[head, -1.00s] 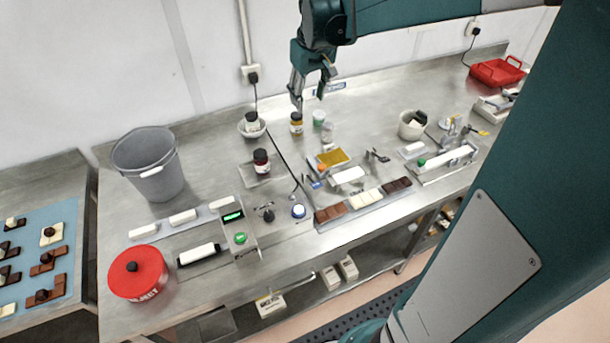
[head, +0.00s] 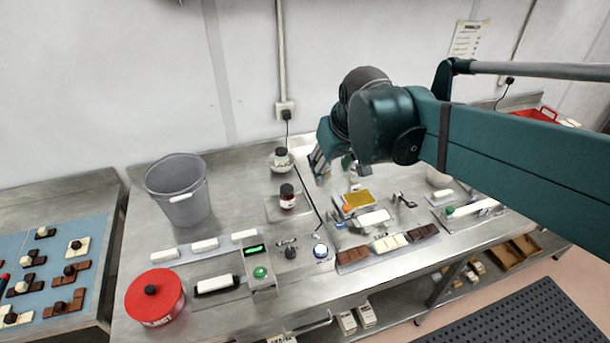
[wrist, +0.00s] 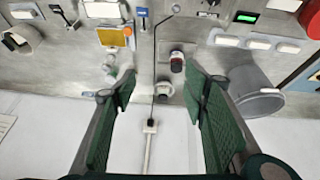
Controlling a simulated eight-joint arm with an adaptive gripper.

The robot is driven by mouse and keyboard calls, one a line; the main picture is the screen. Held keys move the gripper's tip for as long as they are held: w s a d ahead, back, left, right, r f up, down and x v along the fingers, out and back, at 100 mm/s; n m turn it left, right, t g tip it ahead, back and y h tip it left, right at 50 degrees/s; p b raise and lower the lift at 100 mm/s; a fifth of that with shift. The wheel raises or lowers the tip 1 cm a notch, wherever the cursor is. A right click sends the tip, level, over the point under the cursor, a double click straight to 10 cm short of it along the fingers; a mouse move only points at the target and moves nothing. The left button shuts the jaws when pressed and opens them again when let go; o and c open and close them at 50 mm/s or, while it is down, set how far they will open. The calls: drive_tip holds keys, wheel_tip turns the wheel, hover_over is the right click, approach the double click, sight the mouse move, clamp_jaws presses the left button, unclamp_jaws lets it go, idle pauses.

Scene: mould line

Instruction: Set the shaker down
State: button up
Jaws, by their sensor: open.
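No shaker is in my grasp; my gripper (head: 319,168) is open and empty above the back of the steel bench, with both fingers spread in the wrist view (wrist: 160,82). A dark-lidded jar with a red band (head: 287,197) stands upright on a flat tray (head: 273,211), apart from my gripper. It also shows in the wrist view (wrist: 177,62). Another dark-topped jar (head: 281,153) sits in a small white bowl (head: 280,166) behind it. I cannot tell which container is the shaker. My gripper and arm hide part of the back of the bench.
A grey bucket (head: 178,205) and a red lidded tin (head: 154,298) stand at left. A control box with a green button (head: 259,279), white blocks (head: 205,245) and a chocolate mould row (head: 388,243) line the front. A cable runs down the bench. Bare steel lies between bucket and tray.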

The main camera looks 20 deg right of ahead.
drive_tip(key=s+a+f+t, duration=0.1)
drive_tip(key=s+a+f, duration=0.1)
drive_tip(key=s, duration=0.4)
drive_tip(key=s+a+f+t, duration=0.1)
drive_tip(key=s+a+f, duration=0.1)
drive_tip(key=s, duration=0.4)
drive_tip(key=shift+a, duration=0.5)
